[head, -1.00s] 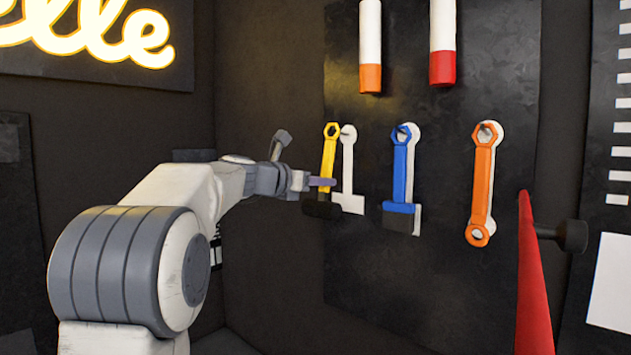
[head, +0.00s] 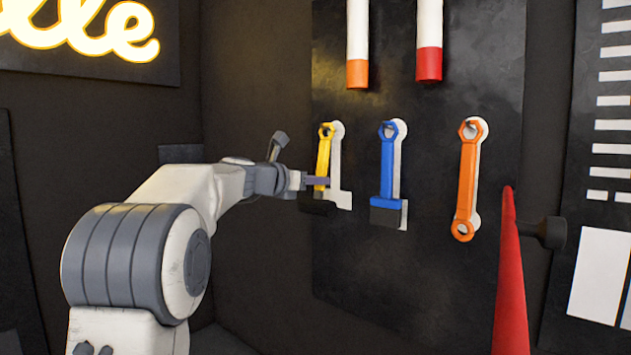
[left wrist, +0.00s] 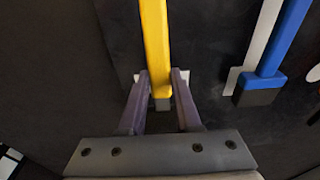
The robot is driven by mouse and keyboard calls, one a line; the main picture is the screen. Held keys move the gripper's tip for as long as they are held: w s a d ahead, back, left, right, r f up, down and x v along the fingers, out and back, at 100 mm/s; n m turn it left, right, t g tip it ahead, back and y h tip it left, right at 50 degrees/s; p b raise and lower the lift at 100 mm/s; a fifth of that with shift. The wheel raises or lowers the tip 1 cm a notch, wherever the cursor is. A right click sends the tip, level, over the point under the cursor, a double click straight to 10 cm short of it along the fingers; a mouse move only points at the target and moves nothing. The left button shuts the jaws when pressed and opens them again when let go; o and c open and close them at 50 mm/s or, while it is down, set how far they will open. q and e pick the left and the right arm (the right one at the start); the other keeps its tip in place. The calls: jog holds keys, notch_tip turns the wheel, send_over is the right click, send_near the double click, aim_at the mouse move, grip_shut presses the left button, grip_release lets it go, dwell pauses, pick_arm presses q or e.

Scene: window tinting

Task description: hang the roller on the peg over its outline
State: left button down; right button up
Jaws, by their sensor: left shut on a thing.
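The yellow roller (head: 323,155), with a ring at its top and a black roller end at its bottom, stands upright before the dark tool board. My left gripper (head: 318,182) is shut on its handle, low down. In the left wrist view the yellow handle (left wrist: 157,45) passes between the two fingers of my left gripper (left wrist: 160,85). The white outline (head: 343,196) shows just to the right of and behind the roller. The ring lies close to the outline's round top, overlapping its left part. I cannot tell whether the peg passes through the ring. My right gripper is not in view.
A blue tool (head: 386,165) and an orange wrench (head: 466,185) hang on pegs to the right. Two white tubes with orange (head: 357,72) and red (head: 429,62) ends are above. A red tapered thing (head: 509,275) stands at the right, by a black knob (head: 550,232).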

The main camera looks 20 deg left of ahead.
pick_arm(q)
jog(key=shift+f, duration=0.1)
jog(key=c, duration=0.5)
grip_release()
